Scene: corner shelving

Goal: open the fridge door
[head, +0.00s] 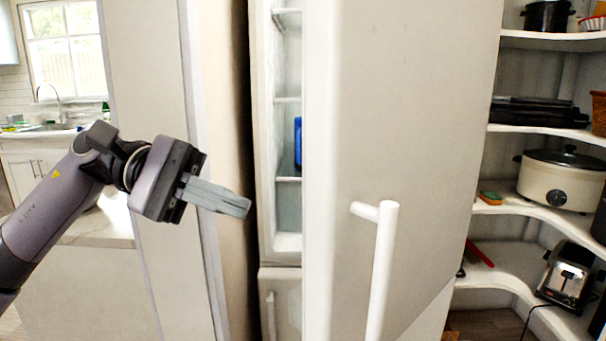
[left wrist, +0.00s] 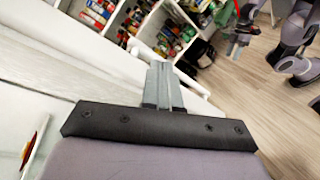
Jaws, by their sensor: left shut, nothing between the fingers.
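The fridge door (head: 430,110) stands partly open in the head view, its edge swung out toward me. Its white bar handle (head: 381,270) is on the door's front face. Left of the door edge, the fridge interior (head: 288,215) shows as a narrow strip with shelves and a blue item (head: 298,140). My left gripper (head: 246,206) is shut and empty, left of the opening, its fingers pointing right toward it. The shut fingers also show in the left wrist view (left wrist: 163,68).
A lower fridge compartment (head: 284,305) is below the opening. Corner shelves (head: 545,213) with a slow cooker (head: 563,178) and a toaster (head: 567,275) stand right of the door. A counter with a sink (head: 45,130) is far left. Wooden floor (left wrist: 235,90) is open in the left wrist view.

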